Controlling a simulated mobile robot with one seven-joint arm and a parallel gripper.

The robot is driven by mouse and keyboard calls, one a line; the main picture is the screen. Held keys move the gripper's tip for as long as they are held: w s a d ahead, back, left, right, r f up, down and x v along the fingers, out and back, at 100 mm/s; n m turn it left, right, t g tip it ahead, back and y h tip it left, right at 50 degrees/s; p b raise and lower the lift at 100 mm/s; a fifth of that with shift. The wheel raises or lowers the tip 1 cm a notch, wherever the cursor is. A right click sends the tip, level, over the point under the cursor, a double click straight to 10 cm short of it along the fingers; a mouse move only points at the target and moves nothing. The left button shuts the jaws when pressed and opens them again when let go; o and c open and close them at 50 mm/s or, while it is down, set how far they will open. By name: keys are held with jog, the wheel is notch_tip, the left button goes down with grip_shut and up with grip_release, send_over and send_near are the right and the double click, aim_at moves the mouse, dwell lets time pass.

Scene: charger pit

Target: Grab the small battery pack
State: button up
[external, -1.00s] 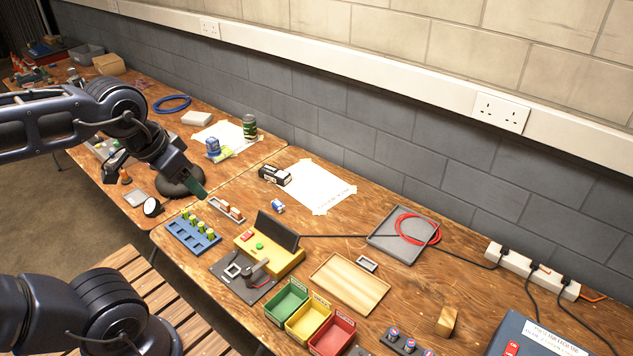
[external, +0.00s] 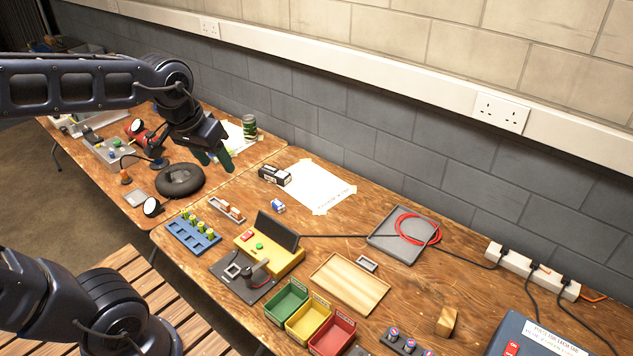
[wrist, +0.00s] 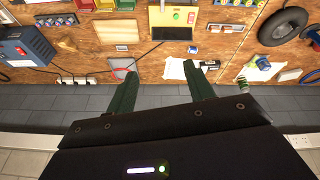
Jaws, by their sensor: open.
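A small blue-and-white block (external: 277,206) lies on the near workbench, below the white paper sheet; it also shows in the wrist view (wrist: 192,49). A larger black-and-white pack (external: 274,175) lies at the sheet's left edge and shows in the wrist view (wrist: 207,56). I cannot read labels to tell which is the small battery pack. My gripper (external: 214,162) is open and empty, its green fingers apart, raised left of both items. In the wrist view my gripper (wrist: 164,74) points toward the bench with nothing between its fingers.
A blue rack (external: 192,234) with several batteries, a yellow box (external: 270,258) and coloured bins (external: 308,316) stand nearer the front. A grey tray (external: 385,243) holds a red cable. A green can (external: 249,127) stands behind my gripper. The taped paper (external: 318,186) is clear.

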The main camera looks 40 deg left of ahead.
jog(key=w+a+f+n+g, duration=0.1)
jog(key=w+a+f+n, duration=0.1)
jog(key=w, duration=0.4)
jog(key=w+a+f+n, duration=0.2)
jog(key=w, duration=0.4)
jog(key=n+g, duration=0.3)
jog(key=n, duration=0.6)
send_over(278, 203)
jog(key=f, duration=3.5)
jog(key=shift+s+d+f, duration=0.1)
jog(key=shift+s, duration=0.25)
jog(key=shift+w+f, duration=0.15)
jog(key=shift+f, duration=1.1)
jog(key=shift+w+f, duration=0.15)
jog(key=shift+f, duration=1.1)
jog(key=shift+c, duration=0.4)
jog(key=c, duration=1)
